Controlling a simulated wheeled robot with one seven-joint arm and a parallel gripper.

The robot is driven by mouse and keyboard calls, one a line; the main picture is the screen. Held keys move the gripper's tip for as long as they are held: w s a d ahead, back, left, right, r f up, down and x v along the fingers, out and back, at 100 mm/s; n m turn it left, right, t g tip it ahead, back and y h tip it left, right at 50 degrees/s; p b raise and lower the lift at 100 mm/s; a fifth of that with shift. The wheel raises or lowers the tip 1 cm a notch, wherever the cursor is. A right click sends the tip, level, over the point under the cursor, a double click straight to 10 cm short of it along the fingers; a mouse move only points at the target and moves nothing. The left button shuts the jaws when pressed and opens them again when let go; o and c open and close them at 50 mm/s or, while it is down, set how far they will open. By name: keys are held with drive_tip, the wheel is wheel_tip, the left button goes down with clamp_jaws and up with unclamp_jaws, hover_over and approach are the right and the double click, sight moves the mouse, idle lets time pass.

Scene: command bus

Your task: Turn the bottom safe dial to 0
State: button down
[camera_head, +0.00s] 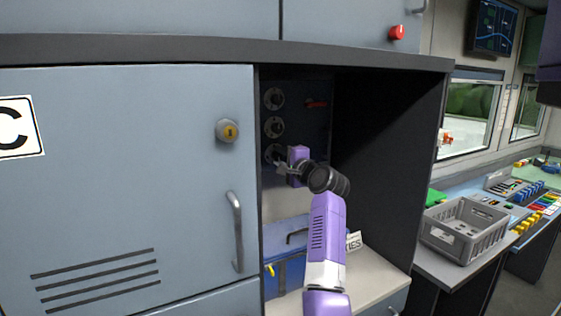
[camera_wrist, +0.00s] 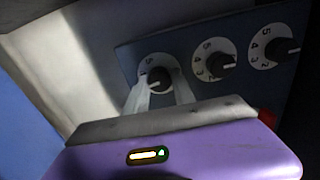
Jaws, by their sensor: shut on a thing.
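The safe front (camera_head: 312,135) is a dark panel inside the open cabinet with three round dials in a column. The bottom safe dial (camera_head: 270,150) is partly hidden by my gripper (camera_head: 279,163). In the wrist view the bottom dial (camera_wrist: 157,66) is the leftmost, with a white numbered ring and a dark knob. My gripper's two pale fingers (camera_wrist: 160,92) stand on either side of that knob and are shut on it. The number at the knob's pointer cannot be read. The middle dial (camera_head: 273,127) and top dial (camera_head: 274,98) are clear of my gripper.
A red handle (camera_head: 316,103) is right of the top dial. A blue case (camera_head: 287,274) stands on the shelf below. The grey cabinet door (camera_head: 130,180) is at left and a dark side wall (camera_head: 390,165) at right. A grey crate (camera_head: 466,231) sits on the right counter.

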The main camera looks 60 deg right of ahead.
drive_tip(key=n+b, duration=0.1)
drive_tip(key=n, duration=0.3)
drive_tip(key=shift+f+n+b, duration=0.1)
drive_tip(key=shift+n+b, duration=0.2)
drive_tip(key=n+b, duration=0.1)
drive_tip(key=n, duration=0.3)
drive_tip(key=shift+n+b, duration=0.3)
drive_tip(key=shift+b, duration=0.05)
drive_tip(key=n+b, duration=0.2)
drive_tip(key=n, duration=0.2)
drive_tip(key=shift+a+n, duration=0.1)
drive_tip(key=shift+n, duration=0.2)
drive_tip(key=n+b, duration=0.1)
drive_tip(key=n, duration=0.3)
drive_tip(key=shift+b, duration=0.3)
drive_tip(key=n+b, duration=0.1)
drive_tip(key=n, duration=0.3)
drive_tip(key=shift+w, duration=0.1)
drive_tip(key=n+b, duration=0.2)
drive_tip(key=n, duration=0.2)
drive_tip(key=shift+f+n, duration=0.1)
drive_tip(key=shift+n, duration=0.2)
drive_tip(key=n+b, duration=0.1)
drive_tip(key=n, duration=0.2)
drive_tip(key=shift+n+b, duration=0.3)
drive_tip(key=shift+a+n+b, duration=0.1)
drive_tip(key=shift+n+b, duration=0.55)
drive_tip(key=shift+n, duration=1.45)
